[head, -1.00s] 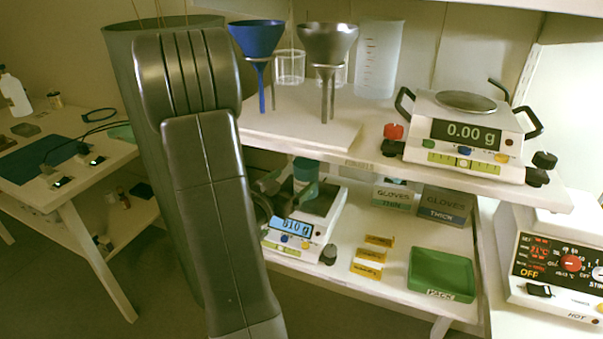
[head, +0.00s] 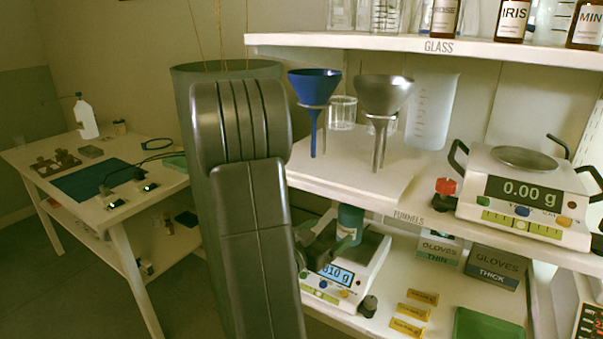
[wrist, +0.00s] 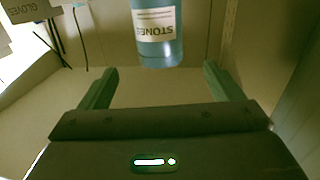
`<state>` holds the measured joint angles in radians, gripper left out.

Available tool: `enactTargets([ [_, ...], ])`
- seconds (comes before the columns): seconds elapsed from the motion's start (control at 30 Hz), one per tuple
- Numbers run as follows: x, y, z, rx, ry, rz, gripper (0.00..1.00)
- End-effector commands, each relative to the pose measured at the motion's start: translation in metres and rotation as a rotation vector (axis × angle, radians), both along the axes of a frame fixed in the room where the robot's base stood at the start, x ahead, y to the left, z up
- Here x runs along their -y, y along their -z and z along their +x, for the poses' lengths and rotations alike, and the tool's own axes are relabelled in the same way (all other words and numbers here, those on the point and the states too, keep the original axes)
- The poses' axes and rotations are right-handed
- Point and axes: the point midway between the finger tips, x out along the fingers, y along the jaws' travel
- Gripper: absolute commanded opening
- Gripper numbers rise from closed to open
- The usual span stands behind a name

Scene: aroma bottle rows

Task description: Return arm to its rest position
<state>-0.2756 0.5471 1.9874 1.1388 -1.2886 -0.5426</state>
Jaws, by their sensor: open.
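My gripper (wrist: 160,85) is open in the wrist view, its two green fingers spread with nothing between them. A blue-green bottle labelled STONES (wrist: 158,40) is ahead of the fingertips, apart from them. In the head view my arm comes down in front of the shelves, and my gripper (head: 322,245) is partly hidden behind it. The bottle (head: 350,224) stands on the lower scale (head: 350,278), just beyond the gripper; the scale's display is lit.
Above are funnels (head: 315,90) in a white stand and a scale reading 0.00 g (head: 525,195). Glove boxes (head: 492,266), yellow labels and a green tray (head: 488,325) share the lower shelf. Labelled bottles (head: 513,20) line the top shelf. A side table (head: 75,215) stands left.

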Motion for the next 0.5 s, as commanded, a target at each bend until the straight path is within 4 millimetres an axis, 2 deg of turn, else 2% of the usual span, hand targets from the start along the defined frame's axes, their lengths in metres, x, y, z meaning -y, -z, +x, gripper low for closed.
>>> enactTargets([
  [0.5, 0.067, 0.001, 0.065, 0.001, 0.003, 0.001, 0.86],
])
